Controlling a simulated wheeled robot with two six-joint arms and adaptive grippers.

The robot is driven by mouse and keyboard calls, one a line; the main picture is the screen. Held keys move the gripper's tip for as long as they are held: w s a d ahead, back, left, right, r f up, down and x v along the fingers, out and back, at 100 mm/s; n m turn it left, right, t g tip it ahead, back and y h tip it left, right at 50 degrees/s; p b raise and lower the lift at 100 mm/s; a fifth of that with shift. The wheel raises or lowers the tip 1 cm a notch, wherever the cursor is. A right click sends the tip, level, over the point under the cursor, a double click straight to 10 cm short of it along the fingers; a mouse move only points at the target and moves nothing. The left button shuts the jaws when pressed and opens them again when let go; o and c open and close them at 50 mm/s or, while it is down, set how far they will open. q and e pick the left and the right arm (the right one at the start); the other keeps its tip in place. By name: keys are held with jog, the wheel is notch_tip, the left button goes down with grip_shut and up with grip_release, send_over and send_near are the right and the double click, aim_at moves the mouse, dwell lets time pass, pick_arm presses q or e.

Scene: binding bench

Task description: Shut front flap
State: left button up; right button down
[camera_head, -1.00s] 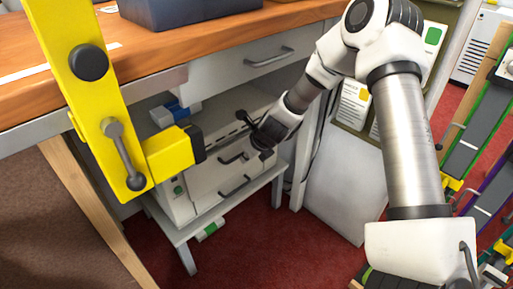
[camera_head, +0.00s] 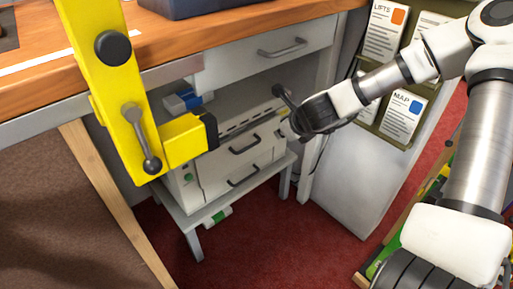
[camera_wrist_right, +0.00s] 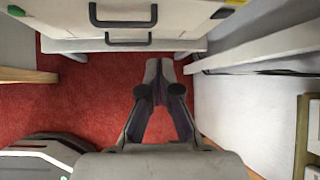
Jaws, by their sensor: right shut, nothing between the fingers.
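A pale machine (camera_head: 215,167) stands on a low stand under the bench. Its front has an upper handle (camera_head: 245,148) and a lower handle (camera_head: 243,178); both front panels look upright and about flush, though I cannot tell which is the flap. In the right wrist view, the machine's front (camera_wrist_right: 185,18) is at the top with both handles. My right gripper (camera_head: 287,112) is beside the machine's upper right corner, apparently apart from it. In the wrist view its fingers (camera_wrist_right: 160,68) are shut and empty. My left gripper is not in view.
A yellow clamp-like fixture (camera_head: 115,85) with a black knob hangs in front at left. The bench drawer (camera_head: 275,60) is overhead. A white panel (camera_head: 350,185) and card rack (camera_head: 430,75) stand at right. Red floor (camera_head: 275,235) is free before the stand.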

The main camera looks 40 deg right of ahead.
jog(key=s+a+f+t+y+p, duration=0.2)
jog(key=s+a+f+t+p, duration=0.15)
jog(key=s+f, duration=0.2)
jog(key=w+a+r+b+x, duration=0.1)
jog(key=r+b+x, duration=0.1)
jog(key=b+x, duration=1)
jog(key=shift+r+m+b, duration=0.2)
jog(key=shift+m+b, duration=0.1)
jog(key=shift+b, duration=0.45)
jog(key=shift+w+a, duration=0.15)
